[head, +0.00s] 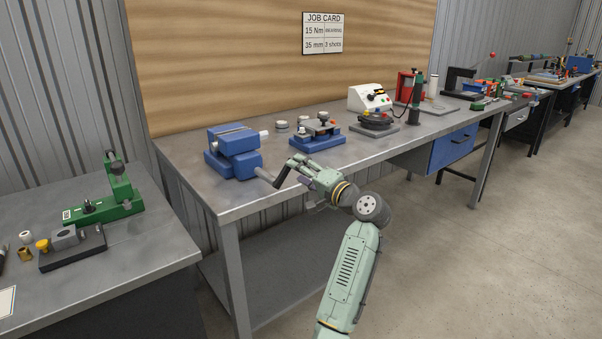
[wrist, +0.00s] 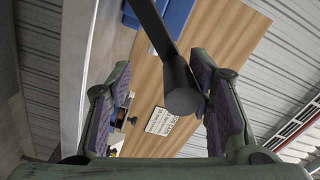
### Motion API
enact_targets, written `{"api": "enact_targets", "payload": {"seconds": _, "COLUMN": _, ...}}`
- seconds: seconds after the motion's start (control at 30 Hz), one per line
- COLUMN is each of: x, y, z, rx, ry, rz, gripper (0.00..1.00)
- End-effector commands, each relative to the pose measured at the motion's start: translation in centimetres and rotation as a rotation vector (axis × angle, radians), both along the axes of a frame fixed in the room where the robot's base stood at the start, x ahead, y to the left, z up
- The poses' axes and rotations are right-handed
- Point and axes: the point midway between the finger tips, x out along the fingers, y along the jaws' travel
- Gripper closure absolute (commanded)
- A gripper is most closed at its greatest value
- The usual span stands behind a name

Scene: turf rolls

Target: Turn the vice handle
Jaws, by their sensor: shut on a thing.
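The blue vice (head: 232,150) sits at the near left end of the grey workbench. Its screw (head: 265,175) sticks out past the bench's front edge, and the dark vice handle (head: 281,178) hangs at its end. My gripper (head: 293,166) is at the handle, in front of the bench. In the wrist view the dark handle (wrist: 178,72) comes down from the top, and its thick round end lies between the two fingers, against the right purple pad. Part of the handle is hidden by the fingers in the head view.
On the workbench (head: 190,160), a blue fixture (head: 318,138), a dark round device (head: 375,122) and a white control box (head: 370,98) stand right of the vice. A second bench with a green press (head: 110,200) is at left. The floor at right (head: 500,260) is clear.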

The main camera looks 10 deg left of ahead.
Motion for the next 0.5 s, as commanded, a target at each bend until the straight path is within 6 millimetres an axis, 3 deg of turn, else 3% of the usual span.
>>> {"api": "enact_targets", "payload": {"seconds": 0.03, "x": 0.1, "y": -1.5, "z": -0.5, "rx": 0.001, "ry": 0.007, "rz": -0.019, "gripper": 0.59}}
{"api": "enact_targets", "payload": {"seconds": 0.5, "x": -2.2, "y": -4.0, "z": -0.9, "rx": -0.007, "ry": 0.009, "rz": -0.012, "gripper": 0.59}}
